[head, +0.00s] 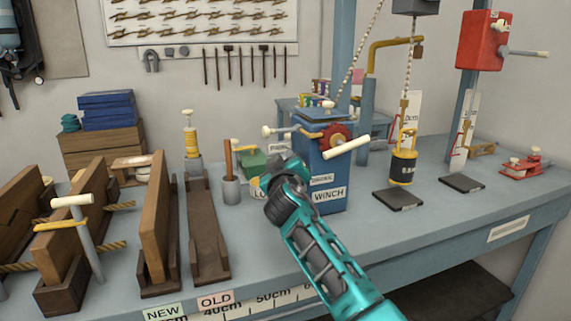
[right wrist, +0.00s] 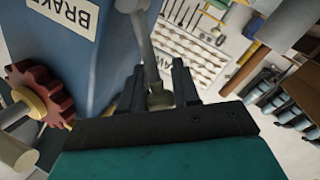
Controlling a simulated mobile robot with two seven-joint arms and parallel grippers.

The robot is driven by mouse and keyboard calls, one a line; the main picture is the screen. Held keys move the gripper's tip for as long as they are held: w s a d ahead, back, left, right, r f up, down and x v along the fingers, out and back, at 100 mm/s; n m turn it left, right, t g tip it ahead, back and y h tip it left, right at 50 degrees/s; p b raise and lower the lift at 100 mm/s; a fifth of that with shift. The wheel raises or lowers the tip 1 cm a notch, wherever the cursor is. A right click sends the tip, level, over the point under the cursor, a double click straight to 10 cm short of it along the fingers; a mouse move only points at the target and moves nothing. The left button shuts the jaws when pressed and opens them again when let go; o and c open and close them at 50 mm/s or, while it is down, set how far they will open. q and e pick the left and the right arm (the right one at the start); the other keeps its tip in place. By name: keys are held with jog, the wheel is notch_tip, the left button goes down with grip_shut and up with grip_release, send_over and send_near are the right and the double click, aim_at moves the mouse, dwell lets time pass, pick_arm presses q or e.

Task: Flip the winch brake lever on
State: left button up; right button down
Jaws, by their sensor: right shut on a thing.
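In the right wrist view my right gripper (right wrist: 157,82) is shut on a grey lever (right wrist: 146,45) with a rounded end, beside the blue box wall and the upside-down BRAKE label (right wrist: 68,16). I take this for the brake lever. My left gripper is not in view.
The winch's red gear (head: 336,137) and pale crank handle (head: 346,147) stick out of its front. A brown-handled tool in a grey holder (head: 230,189) stands left of my gripper. A hanging weight (head: 403,168) is to the right.

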pick_arm(q)
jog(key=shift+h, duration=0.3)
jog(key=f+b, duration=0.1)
jog(key=b, duration=0.1)
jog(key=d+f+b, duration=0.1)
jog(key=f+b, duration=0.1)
jog(key=b, duration=0.1)
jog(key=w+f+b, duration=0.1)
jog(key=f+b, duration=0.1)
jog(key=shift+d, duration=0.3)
pick_arm(e)
jog(key=f+n, duration=0.1)
jog(key=n, duration=0.1)
jog(key=a+f+n+t, duration=0.1)
jog(key=n, duration=0.1)
jog(key=s+a+f+n, duration=0.1)
jog(key=shift+a+f+n+t+y, duration=0.2)
jog(key=shift+n+t+y, duration=0.1)
jog(key=shift+n, duration=0.1)
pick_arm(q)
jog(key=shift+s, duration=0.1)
pick_arm(e)
jog(key=shift+r, duration=0.1)
jog(key=c, duration=1.2)
grip_release()
jog(key=shift+w, duration=0.1)
